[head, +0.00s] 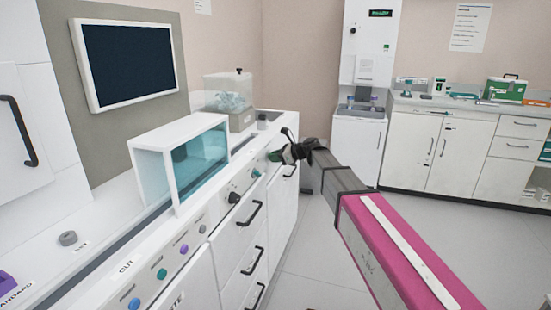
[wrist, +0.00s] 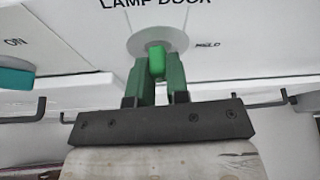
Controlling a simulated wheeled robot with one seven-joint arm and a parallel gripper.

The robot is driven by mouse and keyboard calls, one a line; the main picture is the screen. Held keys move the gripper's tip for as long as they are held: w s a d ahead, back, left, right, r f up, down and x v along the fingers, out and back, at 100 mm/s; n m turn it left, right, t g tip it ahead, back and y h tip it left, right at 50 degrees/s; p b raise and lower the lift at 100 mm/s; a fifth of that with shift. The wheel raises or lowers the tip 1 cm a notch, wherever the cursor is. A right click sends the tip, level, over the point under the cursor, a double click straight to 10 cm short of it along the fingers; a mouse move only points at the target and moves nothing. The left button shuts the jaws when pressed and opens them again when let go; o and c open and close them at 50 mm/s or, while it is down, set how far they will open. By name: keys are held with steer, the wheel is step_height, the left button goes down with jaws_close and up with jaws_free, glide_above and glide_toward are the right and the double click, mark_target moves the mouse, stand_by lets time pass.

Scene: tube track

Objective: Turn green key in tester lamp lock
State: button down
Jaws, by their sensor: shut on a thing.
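The green key (wrist: 156,62) shows in the wrist view, standing out from a round pale lock plate (wrist: 158,40) under the printed words "LAMP DOOR". My gripper (wrist: 157,80) has its two green fingers on either side of the key, shut on it. In the head view my gripper (head: 281,154) is at the front face of the white counter, at its far end. The key and lock are too small or hidden there to make out. The tester box with teal glass (head: 200,158) stands on the counter to the left of my gripper.
A teal knob (wrist: 14,80) sits left of the lock, near a printed "ON". Black bar handles (head: 249,214) stick out from the drawers below. Colored buttons (head: 162,273) line the counter front. Open floor (head: 310,262) lies to the right of the counter.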

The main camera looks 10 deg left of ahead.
steer(key=shift+w, duration=0.1)
steer(key=c, duration=1.5)
jaws_free()
steer(key=shift+m+g, duration=0.4)
steer(key=shift+m, duration=0.1)
steer(key=o, duration=0.5)
